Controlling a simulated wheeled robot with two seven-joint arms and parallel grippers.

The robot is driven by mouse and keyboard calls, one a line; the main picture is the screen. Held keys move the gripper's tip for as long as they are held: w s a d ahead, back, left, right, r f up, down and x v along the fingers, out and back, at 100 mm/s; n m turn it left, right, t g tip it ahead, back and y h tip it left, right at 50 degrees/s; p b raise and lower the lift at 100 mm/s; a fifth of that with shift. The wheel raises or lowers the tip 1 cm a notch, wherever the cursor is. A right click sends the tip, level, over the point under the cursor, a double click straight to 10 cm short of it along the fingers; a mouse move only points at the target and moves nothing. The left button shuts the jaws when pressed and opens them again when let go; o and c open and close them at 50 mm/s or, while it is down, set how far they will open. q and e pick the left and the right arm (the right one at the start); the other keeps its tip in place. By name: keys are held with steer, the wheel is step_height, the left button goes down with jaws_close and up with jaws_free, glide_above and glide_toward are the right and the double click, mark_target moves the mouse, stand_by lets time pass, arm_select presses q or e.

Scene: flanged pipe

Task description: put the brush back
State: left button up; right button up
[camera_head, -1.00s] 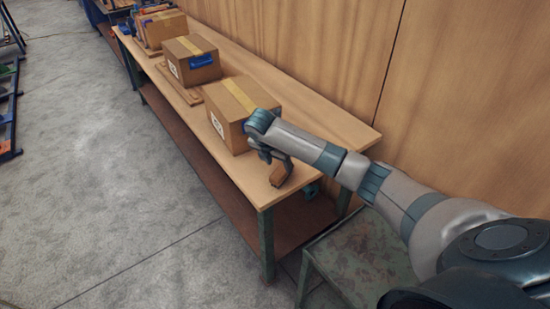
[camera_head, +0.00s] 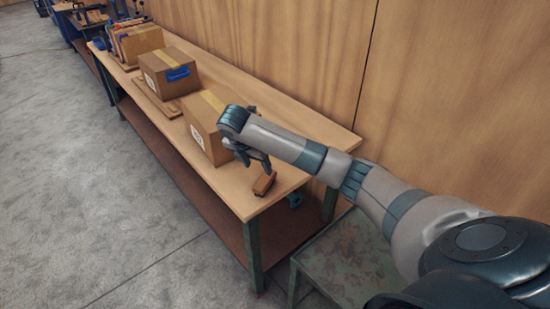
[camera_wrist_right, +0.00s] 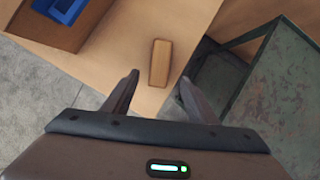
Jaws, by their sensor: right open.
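The brush (camera_head: 264,183) shows as a small brown wooden block lying on the near end of the wooden table, close to its edge. My right gripper (camera_head: 261,160) is open and empty, just behind and above the brush in the head view. In the right wrist view the brush (camera_wrist_right: 160,63) lies on the tabletop ahead of the spread fingertips (camera_wrist_right: 158,79), roughly centred between them and apart from both. Its bristles cannot be made out. My left gripper is in no view.
A cardboard box (camera_head: 201,128) stands on the table (camera_head: 285,170) beside my right gripper. A second box (camera_head: 166,72) with a blue handle and more items stand farther back. A worn green metal stand (camera_head: 345,262) is next to the table's near end. A wooden wall runs behind.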

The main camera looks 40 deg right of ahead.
steer(key=shift+a+f, duration=0.1)
steer(key=s+a+f+m+t+y, duration=0.1)
steer(key=a+f+m+t+y, duration=0.3)
steer(key=a, duration=0.7)
steer(key=s+a+f+m+t+y, duration=0.1)
steer(key=a+f+m+t+y, duration=0.4)
steer(key=a, duration=0.6)
steer(key=s+d+f+m+g+h, duration=0.1)
steer(key=s+d+f+m+g, duration=0.15)
steer(key=s+f, duration=0.6)
steer(key=s+d+f+m+g+h, duration=0.1)
steer(key=s+d+f+m+h, duration=0.2)
steer(key=f, duration=1.1)
steer(key=s+d+f+m+g, duration=0.2)
steer(key=s+f, duration=0.6)
steer(key=f, duration=0.3)
steer(key=s+f+m+g, duration=0.1)
steer(key=s+f, duration=0.4)
steer(key=s, duration=0.8)
steer(key=s+d+f+m+g, duration=0.1)
steer(key=s+f, duration=0.5)
steer(key=s, duration=0.7)
steer(key=s+d+f+m+g+h, duration=0.1)
steer(key=s+f, duration=0.4)
steer(key=s, duration=0.8)
steer(key=shift+f+m+g, duration=0.3)
steer(key=shift+m+g, duration=0.45)
